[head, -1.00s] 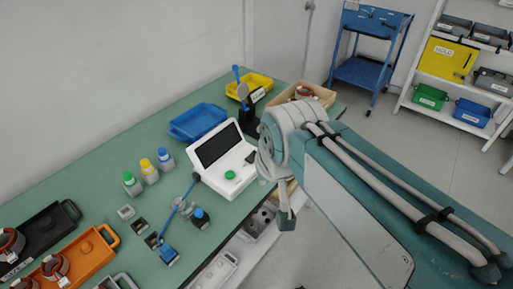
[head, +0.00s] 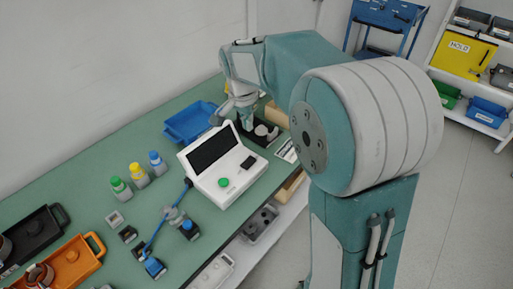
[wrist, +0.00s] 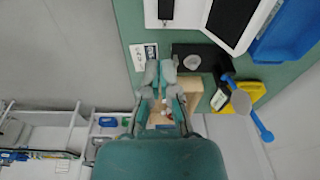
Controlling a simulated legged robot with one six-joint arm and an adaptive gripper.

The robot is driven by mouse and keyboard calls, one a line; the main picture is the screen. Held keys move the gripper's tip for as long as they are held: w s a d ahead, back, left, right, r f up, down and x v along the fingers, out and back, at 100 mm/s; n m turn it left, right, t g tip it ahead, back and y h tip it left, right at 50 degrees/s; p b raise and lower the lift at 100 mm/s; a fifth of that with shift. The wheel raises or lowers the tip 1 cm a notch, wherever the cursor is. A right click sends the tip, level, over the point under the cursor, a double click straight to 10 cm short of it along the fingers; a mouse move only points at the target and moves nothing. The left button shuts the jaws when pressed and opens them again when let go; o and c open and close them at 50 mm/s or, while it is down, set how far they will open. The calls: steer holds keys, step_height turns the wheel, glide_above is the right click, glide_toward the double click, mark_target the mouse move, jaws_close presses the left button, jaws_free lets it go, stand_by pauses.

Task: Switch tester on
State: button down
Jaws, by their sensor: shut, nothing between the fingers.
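The white tester (head: 212,167) stands on the green bench in the middle of the head view, with a dark screen (head: 213,150), a green round button (head: 223,182) and a black switch (head: 248,162) on its right side. In the wrist view, the tester (wrist: 192,19) is at the top, partly cut off, with the dark switch (wrist: 165,9) at its left. My gripper (wrist: 161,66) is shut and empty, pointing down beyond the tester's edge and apart from it. In the head view, my arm partly hides the gripper (head: 246,120) near the black stand.
A blue tray (head: 188,122), a yellow bin (wrist: 255,90) and a wooden box (wrist: 187,86) are close by. Bottles (head: 139,175) stand left of the tester.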

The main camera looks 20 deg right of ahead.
mark_target(251, 158)
steer(key=shift+w+f+m, duration=0.5)
steer(key=shift+w+f, duration=0.35)
steer(key=shift+w, duration=0.3)
steer(key=shift+a, duration=0.1)
steer(key=shift+f, duration=0.1)
steer(key=f, duration=0.4)
steer(key=d+f, duration=0.1)
steer(key=f, duration=0.4)
steer(key=w+f, duration=0.1)
steer(key=f, duration=0.3)
steer(key=shift+d+f, duration=0.35)
steer(key=shift+d+f, duration=0.1)
steer(key=shift+f, duration=0.1)
steer(key=shift+s, duration=0.15)
